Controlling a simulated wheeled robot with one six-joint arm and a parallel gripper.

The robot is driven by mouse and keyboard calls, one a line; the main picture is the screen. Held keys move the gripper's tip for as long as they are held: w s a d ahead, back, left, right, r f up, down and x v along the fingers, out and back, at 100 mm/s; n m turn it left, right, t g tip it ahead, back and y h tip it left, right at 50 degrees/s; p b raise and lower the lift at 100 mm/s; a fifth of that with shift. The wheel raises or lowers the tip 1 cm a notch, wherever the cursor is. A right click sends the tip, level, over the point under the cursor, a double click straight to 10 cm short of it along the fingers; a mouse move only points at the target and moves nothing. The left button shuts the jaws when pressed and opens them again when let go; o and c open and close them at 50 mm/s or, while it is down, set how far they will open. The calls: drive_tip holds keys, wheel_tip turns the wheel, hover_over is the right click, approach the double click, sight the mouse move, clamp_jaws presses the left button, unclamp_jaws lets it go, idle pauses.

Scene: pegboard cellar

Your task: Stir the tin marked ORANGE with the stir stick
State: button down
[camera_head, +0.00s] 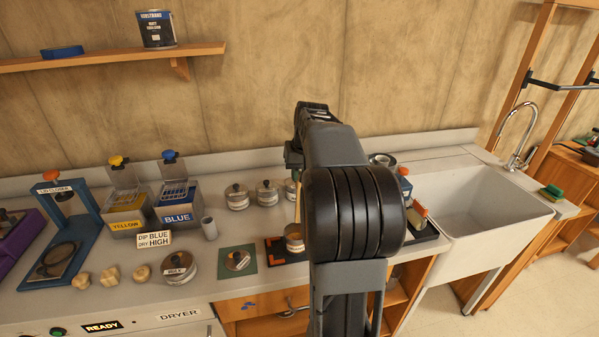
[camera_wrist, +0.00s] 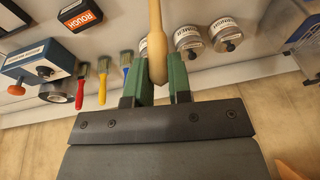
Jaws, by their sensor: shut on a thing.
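My gripper (camera_wrist: 158,72) has green fingers shut on the upper end of a pale wooden stir stick (camera_wrist: 155,22). The stick runs out of the top of the wrist view, so its lower end is hidden there. In the head view the stick (camera_head: 297,205) stands roughly upright above an open tin (camera_head: 295,238) on a dark mat. My arm covers part of the tin and most of the gripper. I cannot read the tin's label, nor tell whether the stick's tip is inside it.
Lidded tins (camera_head: 237,197) stand behind the open tin. Blue and yellow boxes (camera_head: 178,202), a grey cylinder (camera_head: 209,228) and a DIP BLUE DRY HIGH sign (camera_head: 154,240) stand left. A sink (camera_head: 487,205) is right. Brushes (camera_wrist: 103,82) and a ROUGH block (camera_wrist: 80,16) show in the wrist view.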

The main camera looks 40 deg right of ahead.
sight(299, 194)
drive_tip(key=shift+b+x, duration=0.5)
drive_tip(key=shift+x, duration=0.4)
drive_tip(key=shift+s+a+f+b, duration=0.15)
drive_tip(key=shift+f+b, duration=0.8)
drive_tip(key=shift+f, duration=0.2)
drive_tip(key=shift+s+a+f+b, duration=0.2)
drive_tip(key=shift+f+b, duration=0.75)
drive_tip(key=shift+f, duration=0.2)
drive_tip(key=shift+s+a+f+b, duration=0.15)
drive_tip(key=shift+f+b, duration=0.8)
drive_tip(key=shift+f, duration=0.25)
drive_tip(key=shift+a, duration=0.15)
